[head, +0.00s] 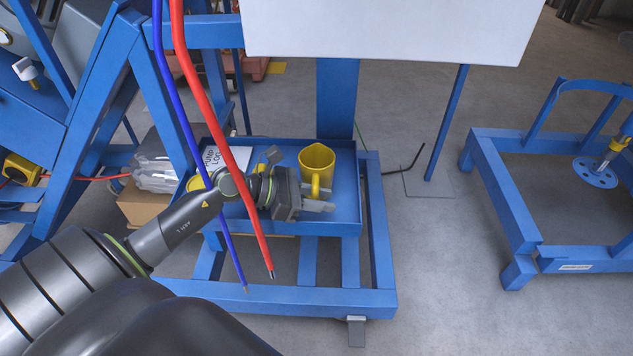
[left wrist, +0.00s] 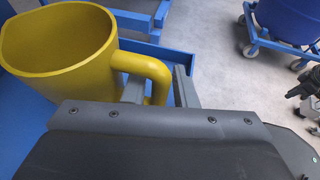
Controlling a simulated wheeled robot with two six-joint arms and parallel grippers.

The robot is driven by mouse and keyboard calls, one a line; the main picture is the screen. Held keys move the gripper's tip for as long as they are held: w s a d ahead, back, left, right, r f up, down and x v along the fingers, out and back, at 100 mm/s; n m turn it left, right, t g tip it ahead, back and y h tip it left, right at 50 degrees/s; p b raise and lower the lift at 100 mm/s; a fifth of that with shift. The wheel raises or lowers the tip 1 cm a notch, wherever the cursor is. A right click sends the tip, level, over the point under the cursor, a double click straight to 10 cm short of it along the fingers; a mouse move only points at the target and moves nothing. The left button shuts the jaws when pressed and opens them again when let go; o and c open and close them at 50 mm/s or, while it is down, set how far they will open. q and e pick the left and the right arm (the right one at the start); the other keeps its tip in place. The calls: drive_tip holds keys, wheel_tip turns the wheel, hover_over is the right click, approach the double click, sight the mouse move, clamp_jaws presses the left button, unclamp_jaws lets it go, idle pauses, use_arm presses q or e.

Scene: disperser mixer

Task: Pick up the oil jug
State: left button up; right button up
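The yellow oil jug (head: 317,161) stands upright in the blue tray (head: 346,205) of the blue frame, its handle facing me. My left gripper (head: 321,198) reaches in from the left at the handle. In the left wrist view, the jug (left wrist: 60,45) fills the upper left. Its handle (left wrist: 156,75) passes between the two fingers of my left gripper (left wrist: 160,90). The fingers are apart, with a gap showing between the handle and the right finger. The lower handle is hidden behind the gripper body. My right gripper does not show in the head view.
Red (head: 205,105) and blue (head: 180,100) hoses hang in front of the frame, across my left arm. A white panel (head: 390,25) overhangs the tray. A labelled paper (head: 226,157) lies in the tray's left side.

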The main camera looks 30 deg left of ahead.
use_arm(q)
drive_tip(key=shift+w+d+f, duration=0.15)
drive_tip(key=shift+w+d, duration=0.1)
drive_tip(key=shift+d, duration=0.05)
drive_tip(key=shift+c, duration=0.5)
clamp_jaws()
